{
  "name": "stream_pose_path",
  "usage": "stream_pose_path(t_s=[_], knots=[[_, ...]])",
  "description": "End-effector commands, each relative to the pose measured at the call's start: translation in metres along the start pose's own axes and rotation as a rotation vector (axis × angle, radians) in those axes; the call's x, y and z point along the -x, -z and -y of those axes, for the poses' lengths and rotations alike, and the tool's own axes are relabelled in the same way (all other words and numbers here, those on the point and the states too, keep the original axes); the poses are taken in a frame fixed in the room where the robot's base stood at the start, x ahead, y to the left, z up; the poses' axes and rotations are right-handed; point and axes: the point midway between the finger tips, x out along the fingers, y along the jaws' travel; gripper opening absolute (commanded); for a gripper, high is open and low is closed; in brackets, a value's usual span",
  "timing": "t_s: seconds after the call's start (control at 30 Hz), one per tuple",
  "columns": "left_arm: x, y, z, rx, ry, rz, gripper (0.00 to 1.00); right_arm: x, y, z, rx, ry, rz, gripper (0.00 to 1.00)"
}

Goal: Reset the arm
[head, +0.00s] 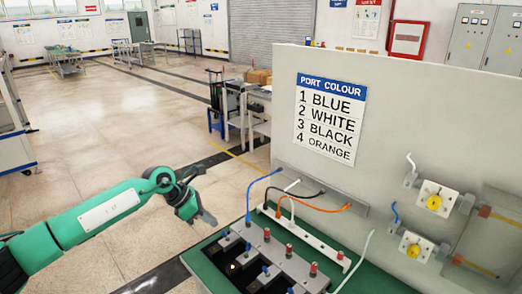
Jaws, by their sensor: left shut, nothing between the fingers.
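My left arm (105,210), green with black joints, reaches in from the left side of the head view. Its gripper (209,218) is shut and empty. It hangs over the floor, left of the bench with the cables and apart from it. My right arm and gripper are not in view.
A green bench (375,277) holds a dark block with red and blue posts and a white strip (318,243). Blue, white, black and orange cables (325,210) rise there. Behind stands a grey panel with a port colour sign (330,117). Open floor lies left.

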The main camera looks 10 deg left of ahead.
Motion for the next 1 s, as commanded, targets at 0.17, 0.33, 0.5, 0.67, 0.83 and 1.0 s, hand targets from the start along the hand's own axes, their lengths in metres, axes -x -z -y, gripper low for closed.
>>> stream_pose_path(t_s=[0.17,0.33,0.5,0.67,0.83,1.0], knots=[[-0.042,-0.045,0.053,0.084,0.108,0.253,0.00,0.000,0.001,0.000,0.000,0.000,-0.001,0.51],[-0.060,-0.102,0.114,0.311,0.252,0.616,0.00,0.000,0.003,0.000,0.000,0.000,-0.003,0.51],[-0.049,-0.134,0.145,0.639,0.374,0.942,0.00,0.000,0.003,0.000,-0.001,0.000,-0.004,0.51],[-0.029,-0.134,0.148,1.020,0.452,1.198,0.00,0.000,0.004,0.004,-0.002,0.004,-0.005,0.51],[-0.018,-0.097,0.137,1.486,0.482,1.406,0.00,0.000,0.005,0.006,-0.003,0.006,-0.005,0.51],[-0.022,-0.029,0.131,1.993,0.438,1.533,0.00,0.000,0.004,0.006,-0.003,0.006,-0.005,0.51]])
